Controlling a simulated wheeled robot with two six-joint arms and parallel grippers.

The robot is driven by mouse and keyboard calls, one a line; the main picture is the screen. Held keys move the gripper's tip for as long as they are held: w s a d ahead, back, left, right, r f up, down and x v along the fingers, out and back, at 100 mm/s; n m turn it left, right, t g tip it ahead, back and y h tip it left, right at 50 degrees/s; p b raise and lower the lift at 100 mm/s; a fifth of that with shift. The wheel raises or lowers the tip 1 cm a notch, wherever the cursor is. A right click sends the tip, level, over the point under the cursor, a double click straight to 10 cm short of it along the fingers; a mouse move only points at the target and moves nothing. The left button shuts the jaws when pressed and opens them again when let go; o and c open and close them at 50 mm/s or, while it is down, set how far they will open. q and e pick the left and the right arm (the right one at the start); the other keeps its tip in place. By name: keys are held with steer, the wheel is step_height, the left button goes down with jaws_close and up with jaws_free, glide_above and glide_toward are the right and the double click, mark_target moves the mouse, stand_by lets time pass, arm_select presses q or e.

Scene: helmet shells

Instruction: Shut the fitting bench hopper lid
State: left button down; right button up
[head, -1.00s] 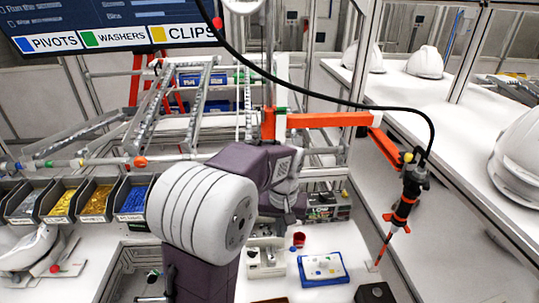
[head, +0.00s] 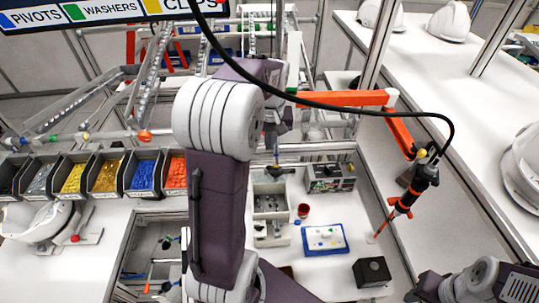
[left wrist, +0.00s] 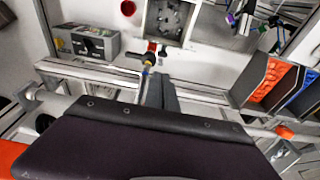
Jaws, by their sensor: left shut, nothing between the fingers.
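A pale open-topped box (head: 270,202) with grey parts inside, which looks like the hopper, stands on the bench. In the left wrist view the same box (left wrist: 170,22) is at the top, its contents uncovered. I cannot clearly make out its lid. My left gripper (head: 277,152) is at the far side of this box, partly hidden by my own forearm and wrist. It is shut and empty. I cannot tell whether it touches anything. My right gripper (head: 425,288) is at the lower right edge, low in the picture; its jaws are unclear.
A grey box with a dark panel (head: 330,178), a red cup (head: 303,211), a blue-rimmed tray (head: 323,239) and a black block (head: 372,271) stand right of the hopper. Parts bins (head: 143,174) line the left. A tool (head: 415,187) hangs from the orange arm (head: 340,98).

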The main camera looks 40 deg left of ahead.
arm_select(q)
steer(key=p, duration=0.2)
glide_above(269, 174)
steer(key=w+a, duration=0.2)
steer(key=w, duration=0.1)
step_height(269, 174, down, 8)
steer(key=shift+s, duration=0.1)
